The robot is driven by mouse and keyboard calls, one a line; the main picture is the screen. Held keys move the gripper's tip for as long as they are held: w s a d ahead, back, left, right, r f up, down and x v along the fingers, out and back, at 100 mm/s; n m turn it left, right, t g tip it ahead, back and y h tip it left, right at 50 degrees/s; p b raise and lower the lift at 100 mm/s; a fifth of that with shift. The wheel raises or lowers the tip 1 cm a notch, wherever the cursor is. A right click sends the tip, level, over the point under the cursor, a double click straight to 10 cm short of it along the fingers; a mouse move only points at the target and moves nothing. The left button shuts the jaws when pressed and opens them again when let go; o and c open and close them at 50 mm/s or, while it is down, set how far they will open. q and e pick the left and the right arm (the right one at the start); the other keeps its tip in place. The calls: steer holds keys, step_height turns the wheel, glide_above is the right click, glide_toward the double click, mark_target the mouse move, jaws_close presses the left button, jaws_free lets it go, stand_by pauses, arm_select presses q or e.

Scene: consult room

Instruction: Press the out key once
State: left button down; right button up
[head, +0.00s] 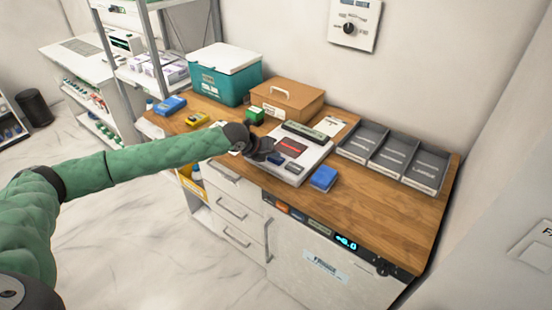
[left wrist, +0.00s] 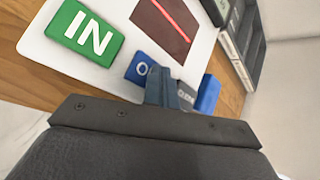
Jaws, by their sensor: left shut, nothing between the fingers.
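The out key (left wrist: 144,68) is a blue key with white lettering, partly covered by my gripper in the left wrist view. It sits on a white panel (left wrist: 50,20) beside a green IN key (left wrist: 87,35). A grey key (left wrist: 186,92) lies on its other side. My left gripper (head: 274,158) is shut and empty at the front left of the white device (head: 312,157) in the head view. In the left wrist view its fingertips (left wrist: 160,73) overlap the out key; I cannot tell whether they touch it. My right gripper is not in view.
A blue box (head: 324,178) stands right of the device. Grey trays (head: 361,142) are further right, a brown box (head: 287,98) and a teal cooler (head: 225,84) behind. The counter's front right (head: 395,215) is clear.

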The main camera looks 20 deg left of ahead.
mark_target(273, 160)
arm_select(q)
steer(key=shift+f, duration=0.15)
steer(key=shift+r+p, duration=0.7)
steer(key=shift+r, duration=0.3)
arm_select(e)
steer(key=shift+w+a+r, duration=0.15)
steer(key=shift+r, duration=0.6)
arm_select(q)
steer(key=shift+r, duration=0.1)
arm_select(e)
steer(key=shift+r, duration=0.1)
